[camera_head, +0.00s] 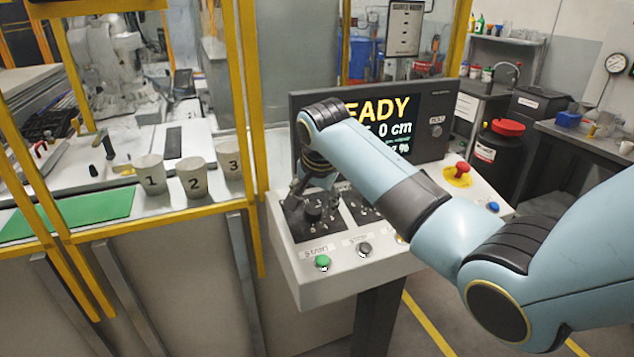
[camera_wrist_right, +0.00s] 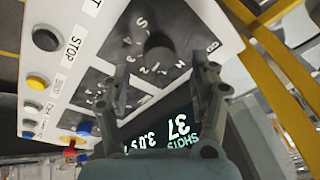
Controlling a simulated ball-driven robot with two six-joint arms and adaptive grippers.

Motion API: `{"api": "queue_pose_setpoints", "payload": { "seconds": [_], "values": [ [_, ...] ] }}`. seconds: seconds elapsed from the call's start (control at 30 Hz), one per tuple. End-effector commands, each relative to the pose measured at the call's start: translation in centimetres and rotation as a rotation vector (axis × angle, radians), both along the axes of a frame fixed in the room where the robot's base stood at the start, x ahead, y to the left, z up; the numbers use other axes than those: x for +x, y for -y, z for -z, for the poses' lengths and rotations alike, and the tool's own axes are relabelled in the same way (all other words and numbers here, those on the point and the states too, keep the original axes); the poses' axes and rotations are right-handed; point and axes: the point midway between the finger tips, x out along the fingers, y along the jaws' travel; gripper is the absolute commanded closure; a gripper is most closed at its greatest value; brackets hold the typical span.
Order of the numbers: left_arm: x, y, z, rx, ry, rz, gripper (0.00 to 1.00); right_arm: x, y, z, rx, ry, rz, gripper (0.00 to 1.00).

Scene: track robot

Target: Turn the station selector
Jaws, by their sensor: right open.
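The station selector is a black round knob (camera_head: 313,212) on the left black panel of the console. It also shows in the right wrist view (camera_wrist_right: 158,47), with numbers printed around it. My right gripper (camera_head: 308,190) is over the left panel, close to the knob, partly hidden by its own arm in the head view. In the wrist view its two fingers (camera_wrist_right: 161,70) are spread apart, and the knob lies beyond the gap between the tips. Nothing is held. Whether a finger touches the knob cannot be told. My left gripper is not in view.
The console's screen (camera_head: 432,125) stands behind the panels. A green button (camera_head: 322,262), a dark button (camera_head: 364,249) and a red emergency knob (camera_head: 460,170) sit on the console. A second dial (camera_wrist_right: 104,101) is beside the selector. Yellow fence posts (camera_head: 247,120) stand to the left.

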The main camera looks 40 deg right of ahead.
Motion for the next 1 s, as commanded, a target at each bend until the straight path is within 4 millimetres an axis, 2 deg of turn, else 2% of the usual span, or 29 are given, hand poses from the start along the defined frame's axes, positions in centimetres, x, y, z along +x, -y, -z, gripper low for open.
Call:
{"api": "queue_pose_setpoints", "payload": {
  "seconds": [0.2, 0.4, 1.0],
  "values": [
    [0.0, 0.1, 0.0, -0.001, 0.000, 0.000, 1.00, -1.8, -0.9, -4.6, 0.000, 0.004, -0.001, 0.38],
    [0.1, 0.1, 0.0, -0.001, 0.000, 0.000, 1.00, -2.8, -1.4, -6.9, 0.000, 0.001, 0.000, 0.38],
    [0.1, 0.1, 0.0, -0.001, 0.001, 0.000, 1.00, -3.1, -1.5, -7.4, 0.000, 0.001, 0.000, 0.38]
  ]
}}
